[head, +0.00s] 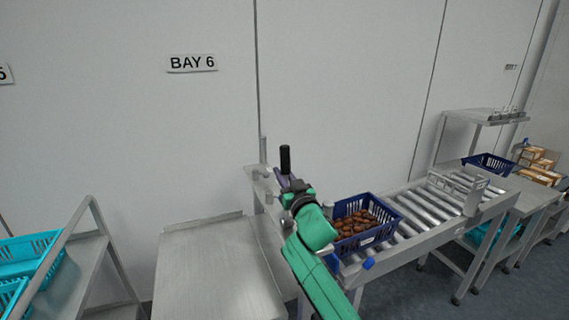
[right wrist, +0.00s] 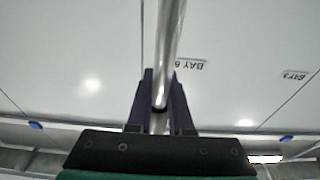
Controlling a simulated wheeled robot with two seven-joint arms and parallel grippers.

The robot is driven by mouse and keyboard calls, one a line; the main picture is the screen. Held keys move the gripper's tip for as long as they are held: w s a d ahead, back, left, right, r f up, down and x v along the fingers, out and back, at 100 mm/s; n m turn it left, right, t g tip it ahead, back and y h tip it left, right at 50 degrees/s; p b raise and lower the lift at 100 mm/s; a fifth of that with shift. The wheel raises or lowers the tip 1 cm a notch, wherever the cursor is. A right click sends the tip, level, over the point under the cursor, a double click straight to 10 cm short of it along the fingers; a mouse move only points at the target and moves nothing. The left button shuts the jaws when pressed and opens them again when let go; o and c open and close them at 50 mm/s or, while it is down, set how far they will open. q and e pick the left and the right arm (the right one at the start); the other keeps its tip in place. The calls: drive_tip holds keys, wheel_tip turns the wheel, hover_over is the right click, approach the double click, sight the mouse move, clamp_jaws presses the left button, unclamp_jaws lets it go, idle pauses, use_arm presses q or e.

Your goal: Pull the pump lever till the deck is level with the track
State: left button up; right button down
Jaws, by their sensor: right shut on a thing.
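My right gripper (head: 288,183) is shut on the pump lever, whose black grip (head: 285,158) sticks up above the jaws. In the right wrist view the lever's bright metal rod (right wrist: 170,40) runs up from between the dark fingers of my gripper (right wrist: 160,108). The bare grey metal deck (head: 213,268) lies left of my right arm. The roller track (head: 440,205) is to the right. My arm hides part of the gap between deck and track, so I cannot tell their exact height difference. My left gripper is not in view.
A blue crate of brown dates (head: 338,208) sits on the near end of the track. A rack with turquoise crates (head: 35,250) stands at the left. Another blue crate (head: 488,160) and cartons (head: 540,160) are at the far right. The wall behind reads BAY 6.

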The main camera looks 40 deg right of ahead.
drive_tip(key=shift+s+r, duration=0.1)
drive_tip(key=shift+r, duration=0.4)
drive_tip(key=c, duration=0.7)
unclamp_jaws()
drive_tip(key=shift+c, duration=0.2)
drive_tip(key=shift+s+a, duration=0.2)
drive_tip(key=shift+s, duration=0.15)
drive_tip(key=shift+f+b, duration=0.25)
drive_tip(key=shift+b, duration=0.05)
drive_tip(key=b+v, duration=0.3)
drive_tip(key=v, duration=1.1)
drive_tip(key=shift+s+r+b, duration=0.2)
drive_tip(key=shift+s+b, duration=0.05)
drive_tip(key=shift+b, duration=0.05)
